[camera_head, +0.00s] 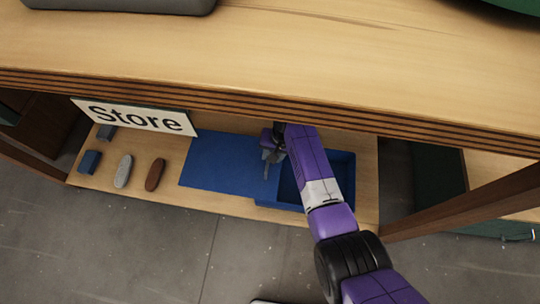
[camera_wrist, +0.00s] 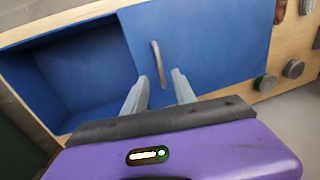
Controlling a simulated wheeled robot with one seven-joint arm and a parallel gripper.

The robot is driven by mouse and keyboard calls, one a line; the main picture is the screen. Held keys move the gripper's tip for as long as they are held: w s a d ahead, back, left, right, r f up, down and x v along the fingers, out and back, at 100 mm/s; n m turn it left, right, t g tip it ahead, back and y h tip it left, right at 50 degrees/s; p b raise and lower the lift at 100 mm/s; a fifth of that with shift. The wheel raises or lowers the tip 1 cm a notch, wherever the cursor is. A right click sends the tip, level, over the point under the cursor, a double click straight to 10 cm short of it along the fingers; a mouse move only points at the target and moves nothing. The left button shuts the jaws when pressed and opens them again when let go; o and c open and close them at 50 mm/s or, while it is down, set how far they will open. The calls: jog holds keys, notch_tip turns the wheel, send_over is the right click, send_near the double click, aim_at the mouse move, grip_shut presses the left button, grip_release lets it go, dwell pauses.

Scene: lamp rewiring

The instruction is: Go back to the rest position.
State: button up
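My gripper (camera_head: 271,158) is over the lower shelf, at the right part of a flat blue panel (camera_head: 222,162) beside an open blue box (camera_head: 343,170). In the wrist view my gripper (camera_wrist: 160,76) has its two grey fingers spread apart. A thin grey-brown bar (camera_wrist: 158,62) on the blue panel (camera_wrist: 215,45) shows between and beyond the fingertips. I cannot tell whether the fingers touch it. The box (camera_wrist: 80,70) looks empty where its inside shows; my arm hides part of it in the head view.
A wooden worktop (camera_head: 270,55) overhangs the shelf (camera_head: 225,204). A "Store" sign (camera_head: 135,116) hangs at its front left. A blue block (camera_head: 89,162), a grey oval piece (camera_head: 123,171) and a brown oval piece (camera_head: 155,174) lie on the shelf's left. A wooden leg (camera_head: 460,200) stands right of my arm.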

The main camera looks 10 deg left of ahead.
jog(key=shift+d+r+p, duration=0.2)
jog(key=shift+r+p, duration=0.1)
jog(key=shift+r, duration=0.8)
